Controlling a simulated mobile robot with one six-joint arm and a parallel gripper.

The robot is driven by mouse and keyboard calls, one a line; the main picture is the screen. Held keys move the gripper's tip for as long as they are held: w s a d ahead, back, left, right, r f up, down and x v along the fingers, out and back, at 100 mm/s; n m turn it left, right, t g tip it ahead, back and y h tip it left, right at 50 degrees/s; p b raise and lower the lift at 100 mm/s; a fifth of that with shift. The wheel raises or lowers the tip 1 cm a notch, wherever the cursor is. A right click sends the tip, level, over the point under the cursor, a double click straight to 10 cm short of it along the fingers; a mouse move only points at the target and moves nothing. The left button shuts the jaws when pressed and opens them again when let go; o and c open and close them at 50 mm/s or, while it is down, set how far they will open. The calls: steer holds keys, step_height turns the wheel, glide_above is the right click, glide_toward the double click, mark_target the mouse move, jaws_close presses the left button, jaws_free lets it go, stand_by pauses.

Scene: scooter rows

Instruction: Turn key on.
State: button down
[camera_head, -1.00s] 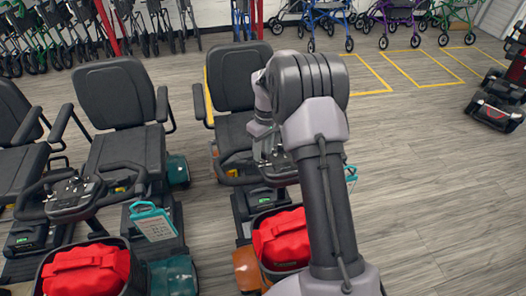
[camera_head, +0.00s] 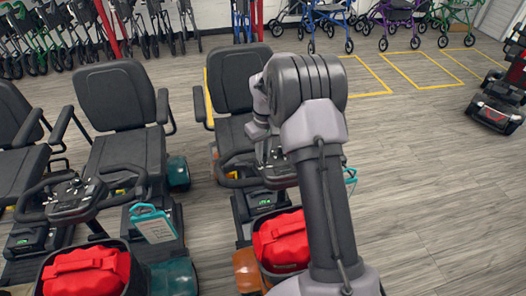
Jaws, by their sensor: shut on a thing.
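My arm reaches over the front of the orange scooter (camera_head: 248,268), the one right of the middle. My gripper (camera_head: 272,150) is at that scooter's control panel (camera_head: 280,176), mostly hidden behind my own arm. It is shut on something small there. I cannot make out the key itself, nor which way it is turned. The scooter's black seat (camera_head: 236,78) stands behind the panel, and a red bag (camera_head: 283,240) sits in its front basket.
A teal scooter (camera_head: 172,275) with a teal tag (camera_head: 153,224) and a red bag (camera_head: 86,272) stands close on the left. Another black seat (camera_head: 15,125) is at the far left. Grey floor (camera_head: 430,190) is open on the right. A red scooter (camera_head: 495,108) and several walkers stand farther back.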

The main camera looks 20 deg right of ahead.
steer(key=m, duration=0.4)
steer(key=shift+m+h, duration=0.3)
steer(key=shift+a+m+h, duration=0.1)
steer(key=shift+m+h, duration=0.2)
steer(key=shift+m, duration=2.2)
steer(key=c, duration=1.4)
jaws_free()
step_height(320, 180, up, 17)
steer(key=a+p, duration=0.1)
steer(key=p, duration=0.4)
steer(key=shift+w+r+p, duration=0.2)
steer(key=shift+w+p, duration=0.2)
steer(key=shift+w, duration=0.05)
